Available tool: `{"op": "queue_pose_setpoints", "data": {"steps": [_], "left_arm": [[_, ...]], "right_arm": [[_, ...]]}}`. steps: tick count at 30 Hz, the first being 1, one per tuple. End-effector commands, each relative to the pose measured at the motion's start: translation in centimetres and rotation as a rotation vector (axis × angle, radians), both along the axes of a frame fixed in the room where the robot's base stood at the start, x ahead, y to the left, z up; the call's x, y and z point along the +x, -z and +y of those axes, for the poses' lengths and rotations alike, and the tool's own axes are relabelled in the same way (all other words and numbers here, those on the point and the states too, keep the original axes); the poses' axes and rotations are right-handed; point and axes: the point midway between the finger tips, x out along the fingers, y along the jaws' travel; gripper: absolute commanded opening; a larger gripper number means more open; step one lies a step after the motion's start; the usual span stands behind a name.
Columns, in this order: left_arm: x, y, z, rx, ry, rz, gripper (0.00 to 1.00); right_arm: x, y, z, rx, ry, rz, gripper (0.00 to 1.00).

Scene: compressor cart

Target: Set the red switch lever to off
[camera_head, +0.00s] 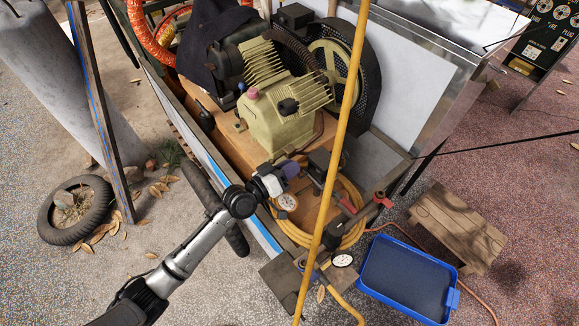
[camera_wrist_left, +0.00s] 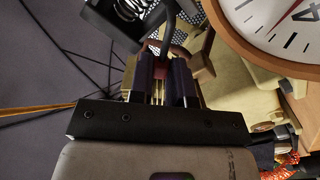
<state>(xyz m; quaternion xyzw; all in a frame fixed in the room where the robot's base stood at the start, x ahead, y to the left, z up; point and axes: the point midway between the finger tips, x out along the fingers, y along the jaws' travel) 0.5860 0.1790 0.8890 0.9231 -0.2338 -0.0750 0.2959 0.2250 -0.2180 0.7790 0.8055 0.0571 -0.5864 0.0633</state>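My left gripper (camera_head: 292,170) reaches in from the lower left over the cart, its fingertips beside a black box (camera_head: 321,160) on the compressor's piping. In the left wrist view, the two dark purple fingers (camera_wrist_left: 164,75) stand a narrow gap apart. A small red piece (camera_wrist_left: 160,68), likely the switch lever, shows between them near the tips. I cannot tell whether the fingers touch it. In the head view I cannot make out the lever there; the gripper and box may hide it. My right gripper is not in view.
A yellow pole (camera_head: 345,120) crosses in front of the cart. A pressure gauge (camera_head: 287,202) sits just below the gripper; a large dial (camera_wrist_left: 280,25) fills the wrist view's upper right. A red-handled fitting (camera_head: 382,199), coiled yellow hose (camera_head: 352,238) and blue tray (camera_head: 408,275) lie right.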

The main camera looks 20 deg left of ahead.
Motion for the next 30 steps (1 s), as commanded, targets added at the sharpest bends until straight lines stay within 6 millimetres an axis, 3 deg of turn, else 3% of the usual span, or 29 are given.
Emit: {"op": "queue_pose_setpoints", "data": {"steps": [6,11,21,30], "left_arm": [[0.0,0.0,0.0,0.000,0.000,0.000,0.00],[0.1,0.1,0.2,-0.029,0.000,0.016,0.00],[0.6,1.4,1.1,-0.354,-0.001,0.191,0.00],[0.6,1.5,1.2,-0.391,0.000,0.212,0.00]], "right_arm": [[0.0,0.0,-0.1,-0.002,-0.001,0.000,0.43],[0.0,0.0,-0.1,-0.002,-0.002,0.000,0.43],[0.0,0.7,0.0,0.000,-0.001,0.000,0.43],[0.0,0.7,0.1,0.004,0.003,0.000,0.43]]}}
